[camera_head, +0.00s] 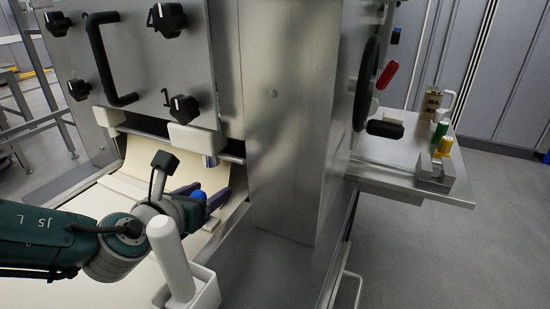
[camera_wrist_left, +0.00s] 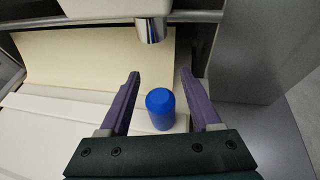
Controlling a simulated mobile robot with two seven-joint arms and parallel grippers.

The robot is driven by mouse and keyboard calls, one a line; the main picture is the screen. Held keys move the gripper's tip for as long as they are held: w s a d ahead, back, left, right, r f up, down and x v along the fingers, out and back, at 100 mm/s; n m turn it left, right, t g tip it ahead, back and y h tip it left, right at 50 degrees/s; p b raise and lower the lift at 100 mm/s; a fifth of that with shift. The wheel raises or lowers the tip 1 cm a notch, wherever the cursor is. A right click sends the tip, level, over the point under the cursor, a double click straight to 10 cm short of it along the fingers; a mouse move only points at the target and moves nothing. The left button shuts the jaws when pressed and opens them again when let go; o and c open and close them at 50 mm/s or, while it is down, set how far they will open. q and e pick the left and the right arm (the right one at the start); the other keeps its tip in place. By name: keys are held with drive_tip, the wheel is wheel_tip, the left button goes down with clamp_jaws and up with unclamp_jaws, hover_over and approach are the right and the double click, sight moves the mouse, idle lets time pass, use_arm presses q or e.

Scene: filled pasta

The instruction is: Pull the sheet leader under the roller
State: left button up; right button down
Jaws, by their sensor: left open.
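The cream sheet (camera_head: 190,170) comes down from the machine's opening and reaches the pale bed; it also fills the middle of the left wrist view (camera_wrist_left: 90,57). A metal horizontal bar (camera_head: 230,157) runs across the opening above it; I cannot tell whether this is the roller. My left gripper (camera_head: 206,192) is open in front of the sheet, its two purple fingers pointing toward the opening. In the left wrist view, a blue cylinder (camera_wrist_left: 160,108) shows between the fingers (camera_wrist_left: 160,76), with gaps on both sides. I see no separate leader edge. My right gripper is out of view.
A short metal cylinder (camera_wrist_left: 151,30) hangs under a white block above the sheet. A metal column (camera_head: 292,120) stands right of the opening. A white-handled tool (camera_head: 170,255) stands in a white holder (camera_head: 207,292) near my arm. A side shelf (camera_head: 385,150) holds small coloured-handled items.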

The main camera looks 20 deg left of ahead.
use_arm(q)
clamp_jaws()
idle(0.4)
idle(0.9)
